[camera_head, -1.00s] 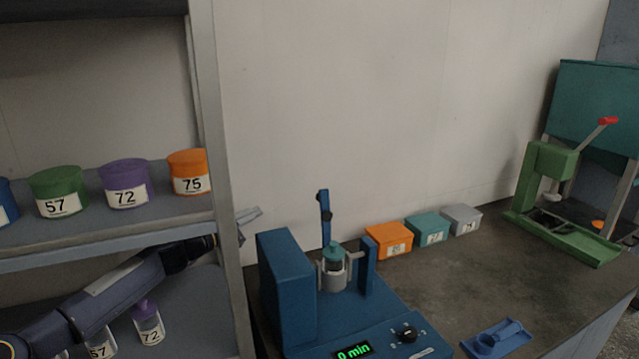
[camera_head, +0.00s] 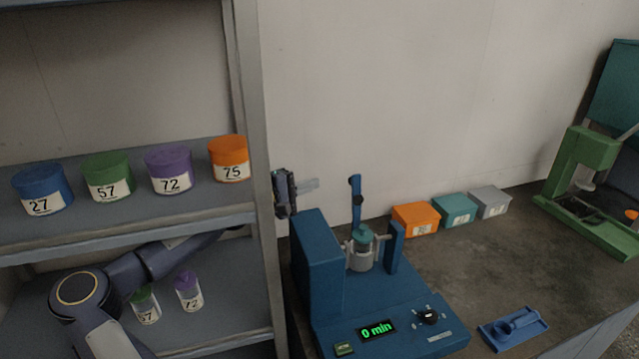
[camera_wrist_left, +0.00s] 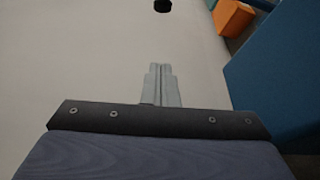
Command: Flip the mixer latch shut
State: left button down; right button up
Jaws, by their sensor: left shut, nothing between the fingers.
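The blue mixer (camera_head: 330,290) stands on the dark bench, its display reading "0 min". Its latch (camera_head: 356,200) is a blue bar with black knobs and stands upright, raised above the jar. A jar with a teal lid (camera_head: 362,245) sits in the mixer's holder beneath it. My left gripper (camera_head: 308,186) is shut and empty, reaching past the shelf post behind and left of the mixer, apart from the latch. In the left wrist view its shut fingers (camera_wrist_left: 161,85) point at the pale wall; a black knob (camera_wrist_left: 163,6) shows at the top edge. My right gripper is out of view.
The shelf post (camera_head: 262,150) stands close left of my left gripper. Shelves hold numbered tubs (camera_head: 108,176) and small jars (camera_head: 188,291). Orange (camera_head: 415,219), teal and grey boxes line the wall. A blue tray (camera_head: 513,329) and green press (camera_head: 585,190) are at right.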

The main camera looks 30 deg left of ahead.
aim_at(352, 182)
pick_arm(q)
jog(key=w+d+p, duration=0.4)
jog(key=w+d, duration=0.1)
jog(key=d, duration=0.1)
dwell(0.4)
jog(key=shift+d, duration=0.1)
jog(key=d+m+b, duration=0.1)
jog(key=b, duration=0.3)
jog(key=s+d+m+t+b, duration=0.1)
jog(key=m+b, duration=0.1)
jog(key=b, duration=0.2)
jog(key=s+r+m+b, duration=0.1)
jog(key=m+b, duration=0.1)
jog(key=b, duration=0.3)
jog(key=shift+s+d+r+h, duration=0.1)
jog(key=shift+s+d+h, duration=0.2)
jog(key=shift+d, duration=0.1)
jog(key=shift+s+d+r+m+t+b, duration=0.2)
jog(key=shift+r+m+t+b, duration=0.3)
jog(key=shift+b, duration=0.4)
jog(key=shift+f, duration=0.1)
